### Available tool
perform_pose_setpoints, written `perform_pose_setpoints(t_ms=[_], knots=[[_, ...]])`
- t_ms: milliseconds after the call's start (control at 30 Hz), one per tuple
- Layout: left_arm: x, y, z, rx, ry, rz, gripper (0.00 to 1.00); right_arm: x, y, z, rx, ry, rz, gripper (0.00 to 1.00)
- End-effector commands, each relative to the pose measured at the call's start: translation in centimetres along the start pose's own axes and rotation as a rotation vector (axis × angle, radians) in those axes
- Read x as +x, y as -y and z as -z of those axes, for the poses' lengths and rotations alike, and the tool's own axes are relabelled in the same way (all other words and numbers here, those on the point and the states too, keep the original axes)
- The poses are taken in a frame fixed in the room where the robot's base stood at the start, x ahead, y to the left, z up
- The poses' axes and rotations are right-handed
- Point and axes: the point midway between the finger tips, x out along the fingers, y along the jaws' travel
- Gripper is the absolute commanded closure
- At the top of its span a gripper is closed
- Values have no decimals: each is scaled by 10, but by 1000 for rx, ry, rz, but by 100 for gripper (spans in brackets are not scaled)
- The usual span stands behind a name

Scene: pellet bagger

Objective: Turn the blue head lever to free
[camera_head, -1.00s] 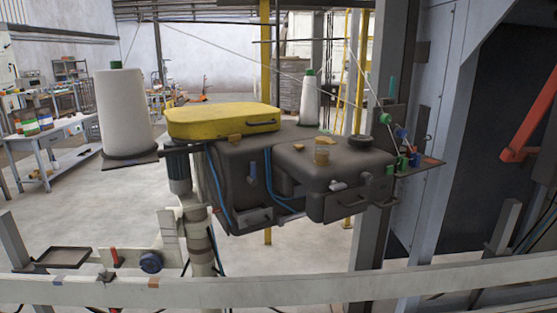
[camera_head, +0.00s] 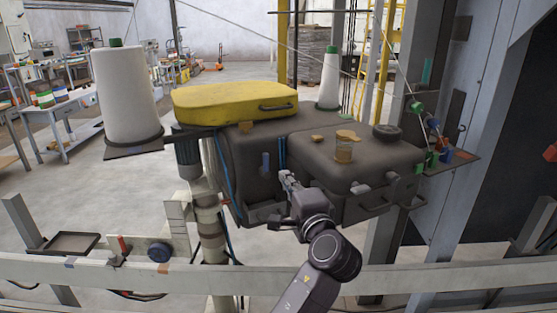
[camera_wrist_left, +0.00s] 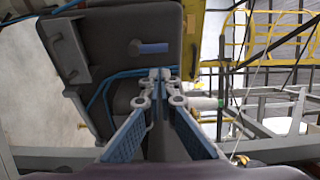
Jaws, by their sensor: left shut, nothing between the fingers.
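The blue head lever (camera_head: 266,161) is a short blue bar standing upright on the front of the dark sewing-machine-like head (camera_head: 240,165). In the left wrist view the lever (camera_wrist_left: 154,48) lies sideways in the picture, with a dark round hub at its left end. My left gripper (camera_head: 287,180) is shut and empty, just right of and below the lever in the head view. In the left wrist view its fingertips (camera_wrist_left: 159,75) are together, apart from the lever in the picture. My right gripper is not in view.
A pale rail (camera_head: 200,279) crosses the foreground. Blue hoses (camera_head: 225,180) run down the head's front near the lever. A yellow cover (camera_head: 235,103) and a tan cup (camera_head: 344,150) sit on top. White thread cones (camera_head: 125,95) stand at the back and left.

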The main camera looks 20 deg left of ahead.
Motion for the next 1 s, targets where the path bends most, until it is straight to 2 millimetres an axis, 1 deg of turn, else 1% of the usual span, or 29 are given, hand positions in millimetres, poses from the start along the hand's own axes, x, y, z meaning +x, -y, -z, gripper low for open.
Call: perform_pose_setpoints(t_ms=[167,267,367,500,600,700,833,1000], knots=[[2,0,0,0,-1,-1,100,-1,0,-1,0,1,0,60],[11,1,1,2,-1,0,100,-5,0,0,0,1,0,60],[26,2,0,2,1,-1,100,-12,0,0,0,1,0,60],[54,3,0,4,0,-1,100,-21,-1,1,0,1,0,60],[71,2,0,4,-1,-1,100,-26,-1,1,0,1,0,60],[84,2,1,3,-1,-1,100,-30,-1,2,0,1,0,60],[96,0,1,2,-1,-1,100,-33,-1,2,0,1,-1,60],[101,-1,1,-1,-2,-2,100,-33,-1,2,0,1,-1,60]])
